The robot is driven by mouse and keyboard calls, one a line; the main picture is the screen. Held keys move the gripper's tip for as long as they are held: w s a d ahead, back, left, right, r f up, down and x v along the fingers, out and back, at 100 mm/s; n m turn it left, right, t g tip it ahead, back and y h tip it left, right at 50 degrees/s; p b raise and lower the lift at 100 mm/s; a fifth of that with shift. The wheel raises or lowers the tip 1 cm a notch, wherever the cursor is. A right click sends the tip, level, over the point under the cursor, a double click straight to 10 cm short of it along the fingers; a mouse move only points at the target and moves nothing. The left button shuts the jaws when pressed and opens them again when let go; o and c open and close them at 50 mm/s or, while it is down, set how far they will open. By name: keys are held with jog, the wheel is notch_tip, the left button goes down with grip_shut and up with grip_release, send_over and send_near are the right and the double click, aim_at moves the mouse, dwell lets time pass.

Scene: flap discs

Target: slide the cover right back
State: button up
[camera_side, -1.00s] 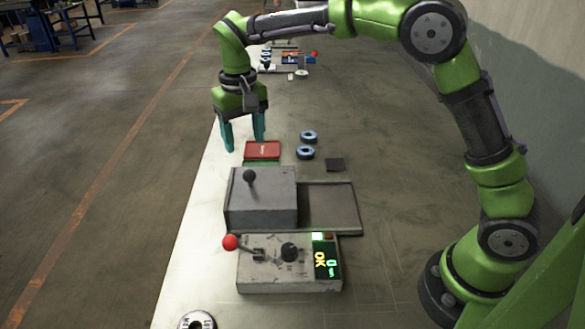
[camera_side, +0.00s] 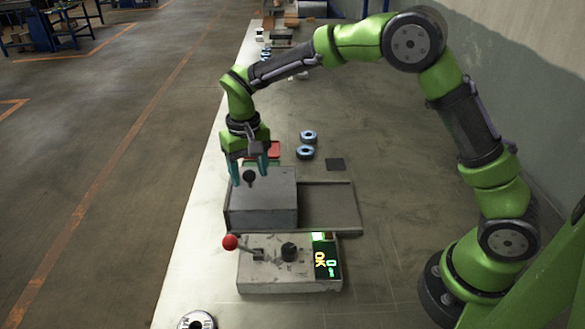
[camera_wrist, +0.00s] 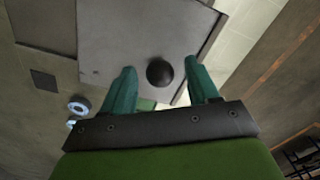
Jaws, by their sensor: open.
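The cover (camera_side: 262,206) is a grey box-like lid with a black ball knob (camera_side: 249,177) on top. It sits at the left end of its base (camera_side: 330,207), and the base's right part is uncovered. My gripper (camera_side: 250,182) is open, with its teal fingers just above the cover, close to the knob. In the wrist view the knob (camera_wrist: 160,72) shows between and slightly beyond the two fingertips, with the cover (camera_wrist: 140,30) below. I cannot tell whether the fingers are level with the knob; no contact shows.
A control box (camera_side: 289,265) with a red-knobbed lever (camera_side: 230,242) and a lit display stands in front. Behind are a red case (camera_side: 275,150), blue-ringed discs (camera_side: 306,152) and a dark square pad (camera_side: 335,164). A disc (camera_side: 197,320) lies at the front left edge.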

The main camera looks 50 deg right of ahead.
jog(key=c, duration=0.8)
jog(key=s+d, duration=0.9)
jog(key=d, duration=0.1)
jog(key=shift+s, duration=0.4)
jog(key=o, duration=0.3)
jog(key=shift+s+d, duration=0.1)
jog(key=o, duration=0.5)
notch_tip(320, 180, up, 8)
dwell(0.5)
dwell(0.4)
